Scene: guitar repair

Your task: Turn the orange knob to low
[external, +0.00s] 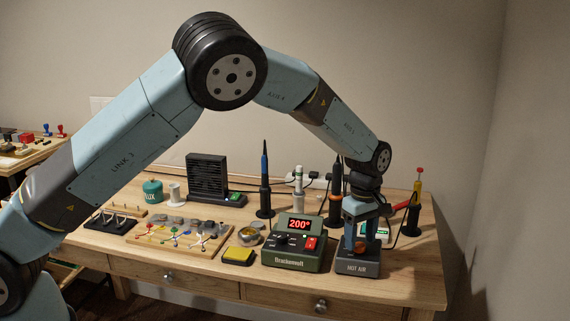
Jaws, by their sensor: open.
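A dark grey unit labelled HOT AIR (358,268) stands at the front right of the bench. My gripper (362,240) points down over this unit, its jaws open. Between its fingers an orange piece (371,228) shows, which looks like the orange knob. The fingers hide most of the unit's top, so the knob's pointer and its low mark cannot be read. I cannot tell whether the fingers touch the knob.
A green station (292,256) showing 200° stands just left of the HOT AIR unit. A yellow sponge (238,256) and a brass-coloured tin (250,236) lie further left. Upright tools in holders, including a blue one (265,185), stand behind. A red-handled tool (406,204) is to the right.

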